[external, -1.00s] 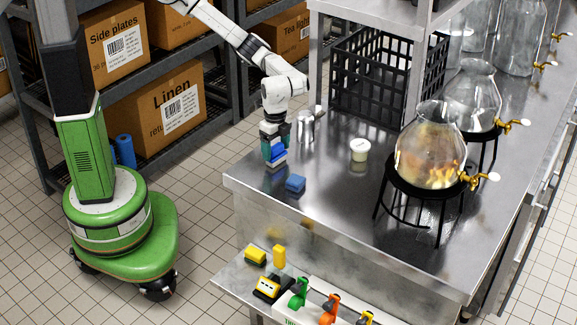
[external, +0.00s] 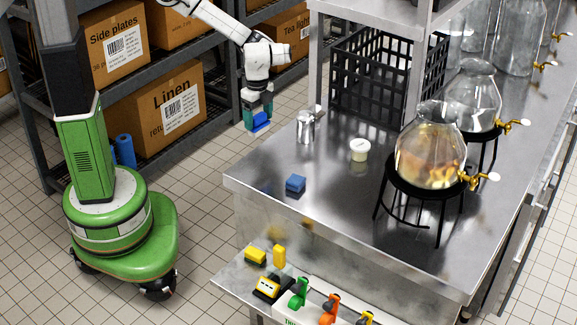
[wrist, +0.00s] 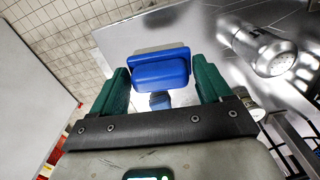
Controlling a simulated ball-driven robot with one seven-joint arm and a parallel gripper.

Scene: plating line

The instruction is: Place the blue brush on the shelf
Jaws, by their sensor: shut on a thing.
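My gripper (external: 259,116) is shut on a blue brush (external: 261,120) and holds it in the air just beyond the left edge of the steel table. In the wrist view the blue brush (wrist: 162,70) sits between the green fingers of my gripper (wrist: 160,76), its broad blue head outermost and a smaller blue part nearer the palm. Another blue block (external: 295,184) lies on the table near its front left corner. A low ledge (external: 232,278) at the table's front bears yellow items. An upper shelf (external: 395,12) stands over the table's back; which shelf is meant, I cannot tell.
A metal shaker (external: 305,128) and a white tub (external: 360,150) stand on the table. A black crate (external: 375,80) is behind them; glass dispensers (external: 430,150) on black stands are at right. A rack with cartons (external: 160,107) stands at left.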

